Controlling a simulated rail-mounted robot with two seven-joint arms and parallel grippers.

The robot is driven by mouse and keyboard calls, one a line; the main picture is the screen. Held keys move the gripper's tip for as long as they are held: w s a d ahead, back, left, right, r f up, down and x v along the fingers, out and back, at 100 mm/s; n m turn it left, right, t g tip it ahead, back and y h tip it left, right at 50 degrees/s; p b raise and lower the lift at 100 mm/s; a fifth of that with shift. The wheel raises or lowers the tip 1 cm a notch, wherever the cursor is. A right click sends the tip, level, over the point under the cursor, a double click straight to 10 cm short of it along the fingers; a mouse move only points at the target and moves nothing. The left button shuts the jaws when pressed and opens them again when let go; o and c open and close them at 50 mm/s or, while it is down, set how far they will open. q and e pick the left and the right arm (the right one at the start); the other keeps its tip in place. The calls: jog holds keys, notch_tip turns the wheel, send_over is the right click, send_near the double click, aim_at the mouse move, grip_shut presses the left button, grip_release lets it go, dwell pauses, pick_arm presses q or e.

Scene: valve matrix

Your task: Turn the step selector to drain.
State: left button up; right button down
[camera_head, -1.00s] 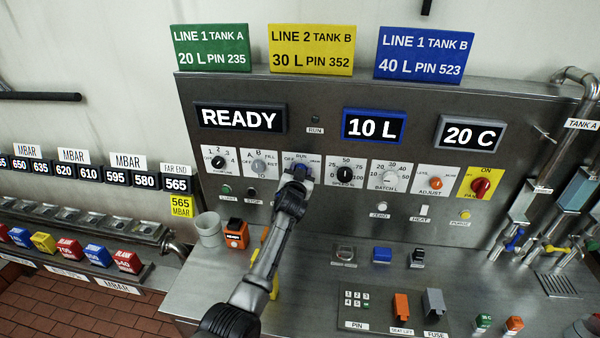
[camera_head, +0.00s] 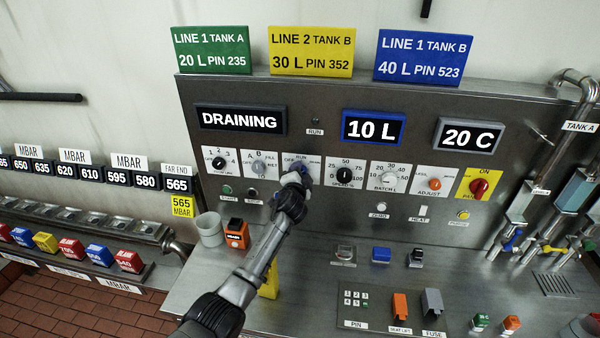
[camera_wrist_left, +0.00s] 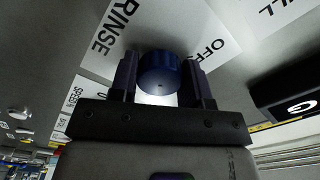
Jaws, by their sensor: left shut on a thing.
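The step selector is a dark blue round knob (camera_wrist_left: 158,75) on a white plate (camera_wrist_left: 205,45); "RINSE" and "OFF" can be read on the plate in the left wrist view. My left gripper (camera_wrist_left: 161,82) is shut on the knob, with one finger on each side of it. In the head view my left gripper (camera_head: 297,178) covers most of the knob and its plate, so the pointer is hidden. The status display (camera_head: 240,119) above reads "DRAINING". My right gripper is not in view.
A black-pointer dial (camera_head: 344,174) sits close to the right of my gripper, and a grey dial (camera_head: 259,165) close to the left. Small buttons and the steel bench (camera_head: 310,290) lie below. The "10 L" display (camera_head: 373,127) is above right.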

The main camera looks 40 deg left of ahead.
pick_arm(q)
jog(key=shift+m, duration=0.3)
dwell(0.4)
jog(key=o, duration=0.9)
jog(key=shift+s, duration=0.15)
jog(key=p+v, duration=0.1)
jog(key=v, duration=1.2)
jog(key=shift+s+d+f, duration=0.1)
jog(key=shift+s+d, duration=0.1)
jog(key=shift+d, duration=0.05)
